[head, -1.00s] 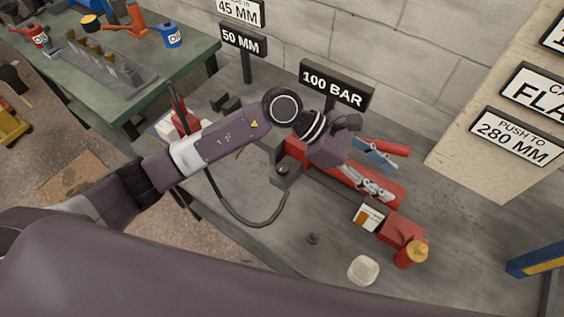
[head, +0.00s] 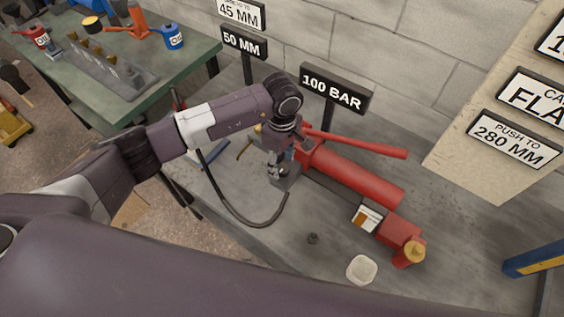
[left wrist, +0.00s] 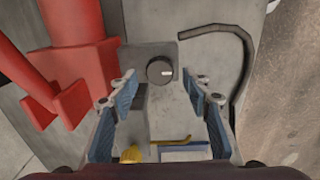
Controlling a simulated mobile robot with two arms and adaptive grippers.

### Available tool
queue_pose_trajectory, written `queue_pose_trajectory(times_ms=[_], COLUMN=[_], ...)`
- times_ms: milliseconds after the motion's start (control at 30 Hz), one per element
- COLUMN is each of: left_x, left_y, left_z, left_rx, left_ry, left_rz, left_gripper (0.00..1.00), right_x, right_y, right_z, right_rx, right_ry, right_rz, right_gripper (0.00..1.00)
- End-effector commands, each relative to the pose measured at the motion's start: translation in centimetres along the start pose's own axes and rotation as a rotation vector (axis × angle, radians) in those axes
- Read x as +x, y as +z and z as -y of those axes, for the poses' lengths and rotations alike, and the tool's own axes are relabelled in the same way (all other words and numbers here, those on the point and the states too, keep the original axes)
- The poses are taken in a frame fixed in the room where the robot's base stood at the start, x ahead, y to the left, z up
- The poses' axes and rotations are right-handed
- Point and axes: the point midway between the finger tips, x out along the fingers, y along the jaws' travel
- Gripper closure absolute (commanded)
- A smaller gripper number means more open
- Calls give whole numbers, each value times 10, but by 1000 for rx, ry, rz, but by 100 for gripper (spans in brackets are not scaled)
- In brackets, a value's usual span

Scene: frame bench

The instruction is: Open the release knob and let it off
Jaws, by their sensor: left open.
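The release knob (left wrist: 160,70) is a small round black knob with a white mark. In the left wrist view it sits on a grey block (left wrist: 138,55), ahead of and between my open fingers. My left gripper (left wrist: 161,92) is open and empty, pointing at the knob without visibly touching it. In the head view the left gripper (head: 276,172) hangs over the grey block at the left end of the red hand pump (head: 350,178) and hides the knob. My right gripper is not in view.
The pump's red handle (head: 360,145) lies along its far side. A black hose (head: 238,217) curves from the block. A 100 BAR sign (head: 332,88) stands behind.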

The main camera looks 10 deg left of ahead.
Motion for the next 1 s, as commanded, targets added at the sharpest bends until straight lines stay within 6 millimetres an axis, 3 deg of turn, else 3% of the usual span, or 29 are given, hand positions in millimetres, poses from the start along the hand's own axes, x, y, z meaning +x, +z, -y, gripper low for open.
queue_pose_trajectory(times_ms=[200, 433, 800, 1000], left_x=[14, 15, 15, 15], left_y=[1, 1, 1, 1], left_z=[0, 0, 0, 0], left_rx=[0, 1, 1, -10], left_ry=[1, 1, 2, 2], left_rz=[2, 2, 2, 2], left_gripper=[56, 56, 97, 98], right_x=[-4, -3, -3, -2], right_y=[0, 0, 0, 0], right_z=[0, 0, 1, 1], right_rx=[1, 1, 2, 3], right_ry=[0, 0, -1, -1], right_rz=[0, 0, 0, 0], right_gripper=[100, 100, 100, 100])
